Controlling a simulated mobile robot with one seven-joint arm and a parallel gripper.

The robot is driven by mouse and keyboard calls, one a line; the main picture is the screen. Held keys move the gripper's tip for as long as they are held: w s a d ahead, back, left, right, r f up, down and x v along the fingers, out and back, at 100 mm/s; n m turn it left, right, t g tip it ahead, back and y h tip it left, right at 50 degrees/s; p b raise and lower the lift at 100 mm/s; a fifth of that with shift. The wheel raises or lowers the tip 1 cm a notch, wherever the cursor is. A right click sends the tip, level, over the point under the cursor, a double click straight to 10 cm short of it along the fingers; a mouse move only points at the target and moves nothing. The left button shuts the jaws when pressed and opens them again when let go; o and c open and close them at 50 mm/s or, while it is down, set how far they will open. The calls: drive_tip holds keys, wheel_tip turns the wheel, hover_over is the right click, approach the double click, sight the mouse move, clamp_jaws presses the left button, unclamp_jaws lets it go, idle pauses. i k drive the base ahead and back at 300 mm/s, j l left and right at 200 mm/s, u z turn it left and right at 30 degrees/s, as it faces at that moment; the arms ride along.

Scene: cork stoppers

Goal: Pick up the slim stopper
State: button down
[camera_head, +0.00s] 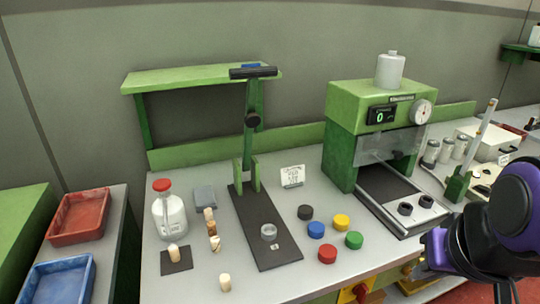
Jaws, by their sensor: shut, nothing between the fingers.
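Several small tan cork stoppers stand on the grey bench at the left. One stopper (173,252) is on a small dark square mat (184,266). Other stoppers (209,214) stand close together in a short row to its right, with the nearest of that row (215,244) in front. A separate stopper (225,282) stands near the front edge. At this size I cannot tell which is the slim one. My gripper (506,291) is at the lower right, below my purple arm, partly cut off by the frame. It is shut and empty, far from the stoppers.
A white bottle with a red cap (170,211) stands behind the mat. A green lever press (250,150) with a dark base is right of the stoppers. Several coloured caps (327,253) and a green machine (345,140) stand between them and my arm.

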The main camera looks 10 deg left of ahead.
sight(174, 255)
drive_tip(key=k+j+u, duration=0.1)
drive_tip(key=u, duration=1.2)
